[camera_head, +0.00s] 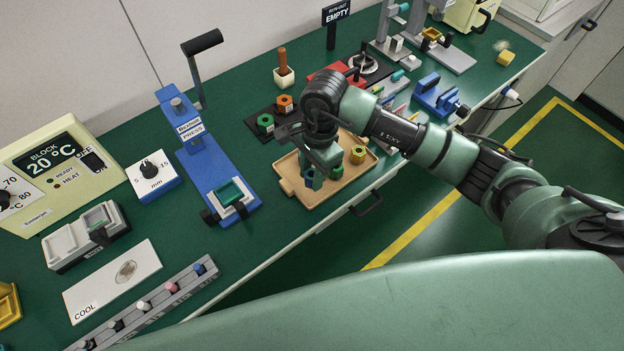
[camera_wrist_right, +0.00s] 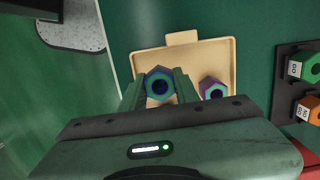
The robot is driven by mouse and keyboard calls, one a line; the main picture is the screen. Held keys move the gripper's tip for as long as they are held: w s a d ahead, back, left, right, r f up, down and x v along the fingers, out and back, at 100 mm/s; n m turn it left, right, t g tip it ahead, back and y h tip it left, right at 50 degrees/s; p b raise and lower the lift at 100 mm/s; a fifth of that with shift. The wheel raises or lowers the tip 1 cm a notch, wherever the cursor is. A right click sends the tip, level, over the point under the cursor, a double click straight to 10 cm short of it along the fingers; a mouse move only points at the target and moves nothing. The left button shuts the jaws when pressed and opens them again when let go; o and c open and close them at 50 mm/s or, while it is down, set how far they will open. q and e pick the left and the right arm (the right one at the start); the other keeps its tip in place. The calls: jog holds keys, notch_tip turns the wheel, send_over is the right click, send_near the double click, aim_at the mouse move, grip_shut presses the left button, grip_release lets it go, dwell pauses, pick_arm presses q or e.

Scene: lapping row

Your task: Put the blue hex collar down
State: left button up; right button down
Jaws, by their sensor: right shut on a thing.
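My right gripper (camera_head: 318,165) is low over a tan tray (camera_head: 289,191) and shut on the blue hex collar (camera_head: 309,179). In the right wrist view the collar (camera_wrist_right: 158,82) sits between the two fingers, with its round hole facing the camera. Its underside is hidden, so I cannot tell whether it touches the tray. My left gripper is not in view.
Green and orange collars (camera_head: 265,122) (camera_head: 285,103) sit on a black holder behind the tray. A blue press (camera_head: 205,150) stands left of the tray. The bench edge is close in front, with a drawer handle (camera_head: 367,204) below.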

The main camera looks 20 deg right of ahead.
aim_at(311, 191)
notch_tip(311, 191, down, 3)
jog(key=shift+f, duration=0.2)
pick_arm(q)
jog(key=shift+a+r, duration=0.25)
pick_arm(e)
jog(key=shift+f, duration=0.2)
jog(key=c, duration=1.3)
grip_release()
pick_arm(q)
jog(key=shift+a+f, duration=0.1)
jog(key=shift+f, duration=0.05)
pick_arm(e)
jog(key=shift+r, duration=0.15)
